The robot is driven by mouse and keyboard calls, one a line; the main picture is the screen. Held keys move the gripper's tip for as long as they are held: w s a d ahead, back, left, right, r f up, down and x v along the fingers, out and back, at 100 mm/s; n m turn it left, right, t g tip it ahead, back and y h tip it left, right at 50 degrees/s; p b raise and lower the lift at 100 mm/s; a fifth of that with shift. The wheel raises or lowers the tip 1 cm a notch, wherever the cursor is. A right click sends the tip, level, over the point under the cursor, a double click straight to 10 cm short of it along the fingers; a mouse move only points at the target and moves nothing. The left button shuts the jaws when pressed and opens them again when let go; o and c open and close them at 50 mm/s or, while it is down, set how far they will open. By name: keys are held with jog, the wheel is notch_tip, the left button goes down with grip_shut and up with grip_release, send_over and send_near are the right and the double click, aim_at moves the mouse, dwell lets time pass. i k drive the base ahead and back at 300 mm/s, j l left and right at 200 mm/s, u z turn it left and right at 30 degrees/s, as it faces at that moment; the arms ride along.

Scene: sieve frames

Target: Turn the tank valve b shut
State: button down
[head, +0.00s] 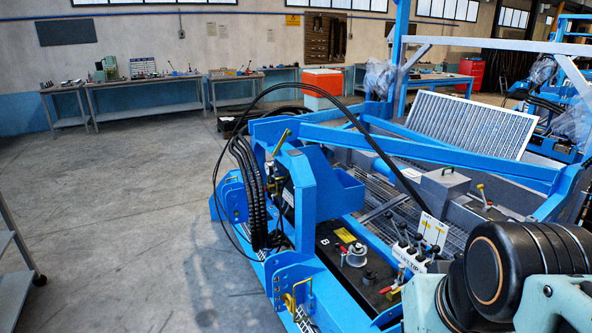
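A black tank top marked with a white letter B (324,241) sits inside the blue machine frame, right of centre and low in the head view. A silvery filler cap (356,256) and a yellow label (345,235) are on it. A small red lever (387,290) shows at its right, by a brass-coloured fitting; it may be tank valve b, but I cannot tell for sure, nor how far it is turned. A yellow-green handle (281,141) stands tilted on the upper left of the machine. My gripper is out of view; only my arm links show at the lower right.
A white lever block (409,256) with several black-knobbed levers stands right of the tank, close to my arm. Black hoses (250,180) arch over the machine. Blue beams (440,150) cross behind. Open concrete floor (130,210) lies at left, with a grey cart (15,270) at the edge.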

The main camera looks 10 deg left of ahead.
aim_at(394, 287)
jog(key=j, duration=0.8)
jog(key=i+j, duration=0.1)
jog(key=j, duration=0.3)
jog(key=i+j, duration=0.1)
jog(key=j, duration=0.3)
jog(key=i+j, duration=0.15)
jog(key=i, duration=0.2)
jog(key=i+j, duration=0.2)
jog(key=i, duration=0.2)
jog(key=i+j+u, duration=0.1)
jog(key=i, duration=0.25)
jog(key=z, duration=1.3)
jog(key=k+l+z, duration=0.1)
jog(key=l+z, duration=0.15)
jog(key=j+z, duration=0.15)
jog(key=j, duration=0.15)
